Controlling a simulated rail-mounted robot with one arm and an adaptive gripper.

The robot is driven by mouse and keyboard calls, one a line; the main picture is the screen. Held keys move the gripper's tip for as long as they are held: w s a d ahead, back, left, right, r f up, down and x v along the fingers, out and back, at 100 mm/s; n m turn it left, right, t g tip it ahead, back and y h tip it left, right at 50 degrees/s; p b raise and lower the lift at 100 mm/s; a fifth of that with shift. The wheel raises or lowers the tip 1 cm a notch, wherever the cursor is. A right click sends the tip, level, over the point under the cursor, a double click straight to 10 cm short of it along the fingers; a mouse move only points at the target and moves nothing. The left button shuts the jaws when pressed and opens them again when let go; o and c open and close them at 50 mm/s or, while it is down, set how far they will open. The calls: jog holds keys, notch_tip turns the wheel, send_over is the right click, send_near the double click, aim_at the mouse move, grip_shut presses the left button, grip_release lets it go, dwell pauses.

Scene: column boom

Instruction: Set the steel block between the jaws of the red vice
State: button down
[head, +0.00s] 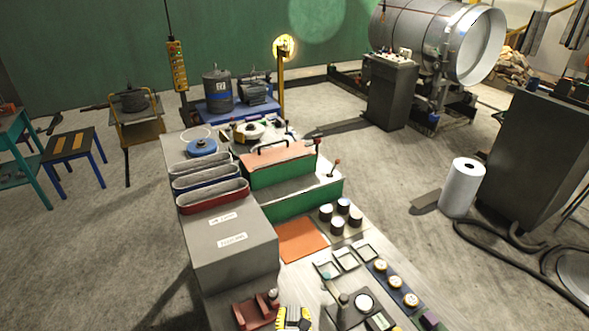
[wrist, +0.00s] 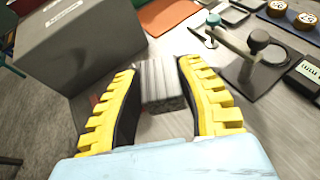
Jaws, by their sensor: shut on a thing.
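The red vice (head: 256,311) stands at the bottom of the head view, in front of the grey box. My gripper (head: 293,318), with yellow ribbed fingers, is just right of the vice at the lower picture edge. In the wrist view my gripper (wrist: 160,72) is shut on the steel block (wrist: 162,90), a grey ribbed-looking piece between the fingertips. Only a small red patch shows beside the left finger there; most of the vice is hidden.
A large grey box (head: 235,250) stands behind the vice. An orange mat (head: 301,241), small square trays (head: 346,259) and round gauges (head: 395,282) lie to the right.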

jog(key=s+r+p, duration=0.6)
jog(key=r+p, duration=0.6)
jog(key=p, duration=0.1)
jog(key=shift+s+d+r, duration=0.15)
jog(key=shift+s+r, duration=0.15)
jog(key=shift+s, duration=0.1)
